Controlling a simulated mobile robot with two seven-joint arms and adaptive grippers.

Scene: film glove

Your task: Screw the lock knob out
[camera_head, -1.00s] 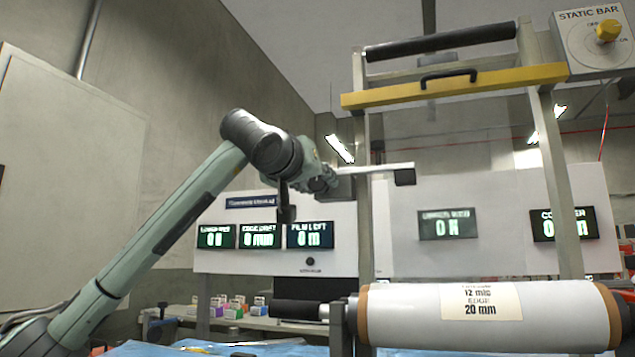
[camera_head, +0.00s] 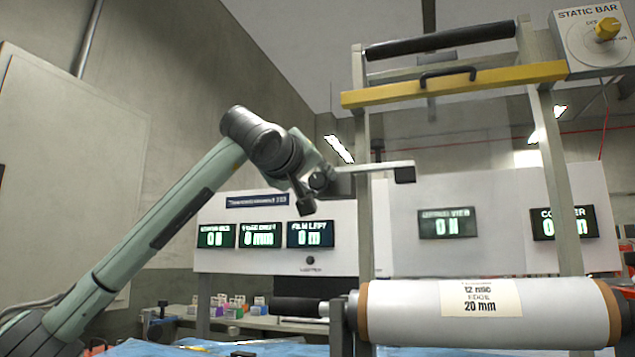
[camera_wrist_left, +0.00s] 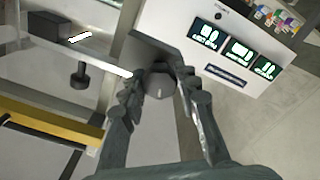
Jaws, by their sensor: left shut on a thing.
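The lock knob (camera_wrist_left: 160,84) is a dark grey round knob with a pale mark on its face. In the left wrist view it sits between the two fingers of my left gripper (camera_wrist_left: 162,76), which are closed on its sides. In the head view my left gripper (camera_head: 323,179) is at the left end of a pale horizontal bar (camera_head: 372,168), by the left post of the frame. The knob is hard to make out there behind the fingers. My right gripper is in neither current view.
A white film roll (camera_head: 435,322) lies across the lower right. A yellow bar (camera_head: 455,84) crosses the frame above. A white panel with displays (camera_head: 270,262) stands behind my gripper. A second black knob (camera_wrist_left: 80,77) hangs near the bar. Open space lies left of the arm.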

